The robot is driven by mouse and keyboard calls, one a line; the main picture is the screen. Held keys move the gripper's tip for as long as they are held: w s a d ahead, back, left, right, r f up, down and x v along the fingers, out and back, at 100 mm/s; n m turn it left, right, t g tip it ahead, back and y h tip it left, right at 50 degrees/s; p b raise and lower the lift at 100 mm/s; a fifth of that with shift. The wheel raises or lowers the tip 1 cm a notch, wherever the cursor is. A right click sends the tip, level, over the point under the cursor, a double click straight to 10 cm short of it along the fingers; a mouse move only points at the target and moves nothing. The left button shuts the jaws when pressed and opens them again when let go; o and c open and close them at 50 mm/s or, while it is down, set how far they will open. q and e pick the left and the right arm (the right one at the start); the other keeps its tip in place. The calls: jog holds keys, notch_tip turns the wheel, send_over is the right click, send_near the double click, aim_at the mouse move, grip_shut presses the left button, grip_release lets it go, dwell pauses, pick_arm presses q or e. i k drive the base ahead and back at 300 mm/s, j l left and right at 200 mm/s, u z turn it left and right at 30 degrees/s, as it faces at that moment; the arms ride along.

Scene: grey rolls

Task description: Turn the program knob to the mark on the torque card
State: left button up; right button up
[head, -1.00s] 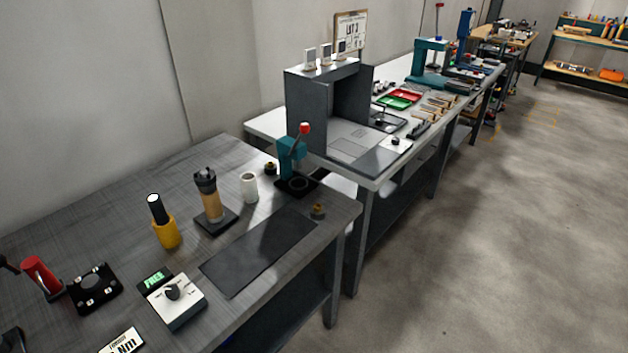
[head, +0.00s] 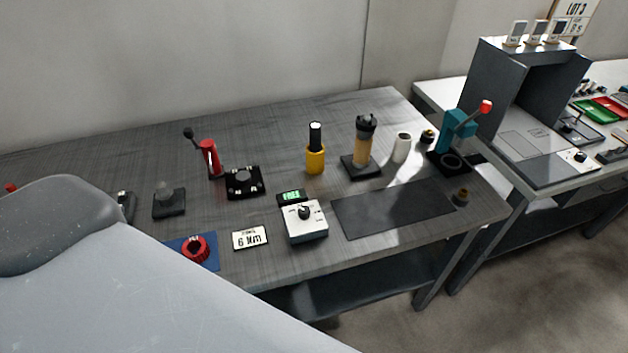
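The program knob (head: 304,212) is a dark knob on top of a white box (head: 307,234) near the front edge of the grey table. Marks around the knob are too small to read. A small display (head: 291,197) with green characters stands just behind the box. The torque card (head: 250,238) is a white card left of the box; it appears upside down and seems to show "6 Nm". Neither of my grippers shows in the head view. A large pale part of my own body covers the lower left.
Left of the card, a red ring-shaped part (head: 196,248) sits on a blue mat (head: 206,262). Behind stand a red lever tool (head: 209,158), a black plate fixture (head: 244,182) and a yellow holder (head: 315,158). A dark mat (head: 394,208) lies clear to the right.

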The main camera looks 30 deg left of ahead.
aim_at(304, 213)
jog(key=u, duration=0.95)
